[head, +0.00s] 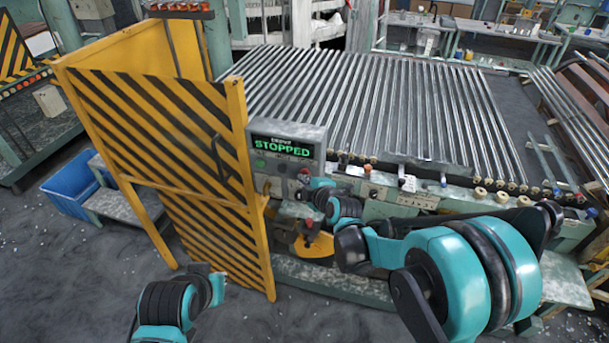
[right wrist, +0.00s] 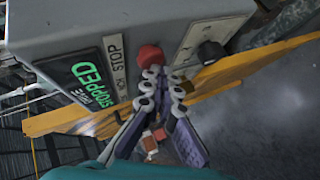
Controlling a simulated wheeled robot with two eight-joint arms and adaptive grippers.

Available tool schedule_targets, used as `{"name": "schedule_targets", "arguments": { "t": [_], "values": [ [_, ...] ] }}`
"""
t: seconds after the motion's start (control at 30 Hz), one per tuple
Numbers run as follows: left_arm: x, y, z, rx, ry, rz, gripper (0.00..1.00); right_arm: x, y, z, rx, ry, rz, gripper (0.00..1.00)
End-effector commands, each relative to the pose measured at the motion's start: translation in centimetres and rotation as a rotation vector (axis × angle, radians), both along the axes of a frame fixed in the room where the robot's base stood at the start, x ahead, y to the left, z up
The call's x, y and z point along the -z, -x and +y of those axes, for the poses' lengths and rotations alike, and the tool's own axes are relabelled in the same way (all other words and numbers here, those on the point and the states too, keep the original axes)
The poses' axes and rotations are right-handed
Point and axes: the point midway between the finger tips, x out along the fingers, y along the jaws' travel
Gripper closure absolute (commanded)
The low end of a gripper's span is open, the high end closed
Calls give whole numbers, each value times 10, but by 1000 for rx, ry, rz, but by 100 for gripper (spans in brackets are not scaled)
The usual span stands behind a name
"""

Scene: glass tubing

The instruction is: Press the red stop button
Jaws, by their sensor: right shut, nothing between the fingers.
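The red stop button (right wrist: 150,56) is a red knob on the face of the grey control box (head: 310,140), beside a STOP label (right wrist: 116,48). In the head view a small red spot (head: 304,171) shows at the box's lower right edge, close to my gripper. My right gripper (right wrist: 163,76) is shut and empty. Its fingertips are right at the button's edge in the right wrist view; I cannot tell whether they touch it. The box's screen (head: 282,147) reads STOPPED in green. My left arm shows at the bottom left of the head view; its gripper is not clear.
A yellow-and-black striped guard (head: 165,165) stands left of the box. A rack of glass tubes (head: 370,100) lies behind it. A blue bin (head: 70,185) is at the left. A dark knob (right wrist: 210,52) sits beside the red button. Grey floor is open in front.

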Motion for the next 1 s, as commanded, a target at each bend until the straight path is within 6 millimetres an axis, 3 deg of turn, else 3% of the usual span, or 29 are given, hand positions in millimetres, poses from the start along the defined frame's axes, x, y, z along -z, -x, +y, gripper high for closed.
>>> {"name": "schedule_targets", "arguments": {
  "t": [0.53,1.0],
  "values": [
    [2,0,0,0,0,0,100,0,12,4,-1,0,1,100],
    [5,0,0,0,0,0,100,1,53,18,-2,1,0,100]
  ]
}}
